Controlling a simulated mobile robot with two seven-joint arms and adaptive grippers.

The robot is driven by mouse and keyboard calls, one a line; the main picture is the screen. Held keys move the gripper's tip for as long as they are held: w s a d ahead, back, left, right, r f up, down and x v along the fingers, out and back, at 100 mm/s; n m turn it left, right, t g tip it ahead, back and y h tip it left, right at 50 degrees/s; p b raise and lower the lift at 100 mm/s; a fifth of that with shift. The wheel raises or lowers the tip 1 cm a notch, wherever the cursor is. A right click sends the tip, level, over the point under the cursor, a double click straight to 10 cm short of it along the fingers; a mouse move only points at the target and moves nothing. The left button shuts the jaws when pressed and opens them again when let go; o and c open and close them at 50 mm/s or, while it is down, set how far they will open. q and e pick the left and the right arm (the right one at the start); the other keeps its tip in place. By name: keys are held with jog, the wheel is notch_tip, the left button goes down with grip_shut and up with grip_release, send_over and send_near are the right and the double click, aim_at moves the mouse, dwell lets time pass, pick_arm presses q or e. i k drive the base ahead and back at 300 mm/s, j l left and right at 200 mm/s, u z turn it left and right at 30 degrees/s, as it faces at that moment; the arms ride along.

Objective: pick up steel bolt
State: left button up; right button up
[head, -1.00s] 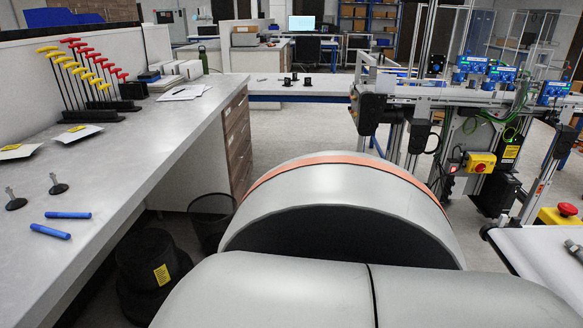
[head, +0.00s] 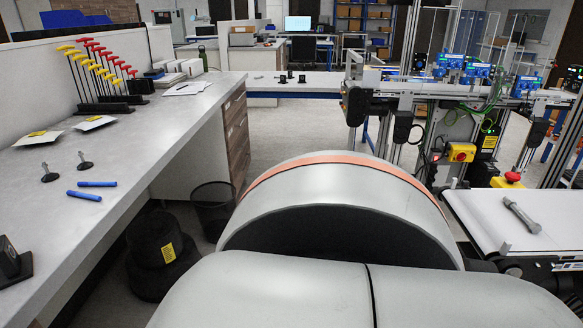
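A grey steel bolt (head: 521,215) lies on the white belt of a conveyor (head: 482,222) at the right of the head view. Neither of my grippers shows in the head view. My own large grey arm links fill the lower middle of the picture, close to the left side of the conveyor.
A red emergency stop (head: 512,177) stands behind the belt. The floor (head: 275,130) beyond my arm is clear.

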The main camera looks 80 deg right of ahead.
aim_at(534, 228)
jog(key=z, duration=1.5)
jog(key=i+z, duration=0.1)
jog(key=z, duration=0.35)
jog(key=i+l+z, duration=0.1)
jog(key=z, duration=0.35)
jog(key=i+z, duration=0.1)
jog(key=z, duration=0.3)
jog(key=i+j+z, duration=0.1)
jog(key=z, duration=0.35)
jog(key=i+z, duration=0.1)
jog(key=z, duration=0.35)
jog(key=i+j+z, duration=0.1)
jog(key=z, duration=0.35)
jog(key=j+z, duration=0.2)
jog(key=z, duration=0.95)
jog(key=j+z, duration=0.2)
jog(key=z, duration=0.15)
jog(key=j+z, duration=0.5)
jog(key=z, duration=0.2)
jog(key=j+z, duration=0.3)
jog(key=j, duration=0.15)
jog(key=k+j+z, duration=0.15)
jog(key=j+z, duration=0.15)
jog(key=j, duration=0.15)
jog(key=k+j+z, duration=0.1)
jog(key=j, duration=0.2)
jog(key=k+j+z, duration=0.15)
jog(key=j, duration=0.15)
jog(key=k+j+z, duration=0.1)
jog(key=j, duration=0.2)
